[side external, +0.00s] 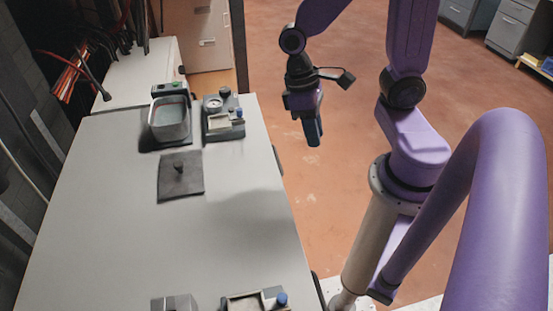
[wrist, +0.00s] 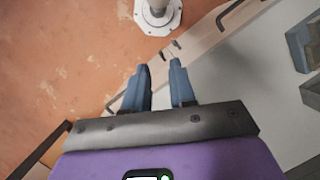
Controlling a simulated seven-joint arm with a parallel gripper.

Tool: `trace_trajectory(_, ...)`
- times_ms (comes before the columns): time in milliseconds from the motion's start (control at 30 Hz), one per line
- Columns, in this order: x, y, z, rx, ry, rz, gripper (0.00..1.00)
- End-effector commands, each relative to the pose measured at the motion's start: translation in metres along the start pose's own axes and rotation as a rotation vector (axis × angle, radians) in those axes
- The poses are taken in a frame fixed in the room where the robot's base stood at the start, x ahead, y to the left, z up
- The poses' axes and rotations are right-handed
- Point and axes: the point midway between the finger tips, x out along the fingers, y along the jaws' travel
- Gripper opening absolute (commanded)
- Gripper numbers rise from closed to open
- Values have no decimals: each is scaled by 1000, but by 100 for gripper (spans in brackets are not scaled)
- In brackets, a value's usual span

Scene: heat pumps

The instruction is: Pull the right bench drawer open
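The bench (side external: 225,222) has a grey top and a pale front face (wrist: 211,40), seen in the wrist view. Two dark bar handles stand on that face: one handle (wrist: 229,14) at the top and another handle (wrist: 112,101) at the left, partly behind a finger. I cannot tell for sure which belongs to the right drawer. In the side view the drawer fronts are hidden below the bench edge. My gripper (side external: 313,136) hangs pointing down, off the bench's right side. Its two blue fingers (wrist: 159,68) are apart with nothing between them. No contact with a handle shows.
On the bench stand a grey basin unit (side external: 170,119), a gauge device (side external: 223,116), and a dark plate with a knob (side external: 180,177). More devices (side external: 254,301) sit at the near end. Open reddish floor (side external: 300,200) lies right of the bench. Cabinets (side external: 510,25) stand far back.

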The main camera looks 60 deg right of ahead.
Motion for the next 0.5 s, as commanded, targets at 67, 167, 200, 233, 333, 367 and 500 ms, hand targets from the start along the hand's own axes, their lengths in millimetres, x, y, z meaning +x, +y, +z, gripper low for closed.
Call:
trace_trajectory(67,8,14,-9,173,-61,-47,25)
trace_trajectory(167,18,30,-18,378,-130,-111,25)
trace_trajectory(200,22,37,-20,459,-158,-138,25)
trace_trajectory(233,25,42,-22,520,-180,-159,25)
trace_trajectory(333,36,58,-28,721,-252,-231,25)
trace_trajectory(367,39,63,-30,780,-275,-255,25)
trace_trajectory(500,56,86,-35,1055,-381,-370,25)
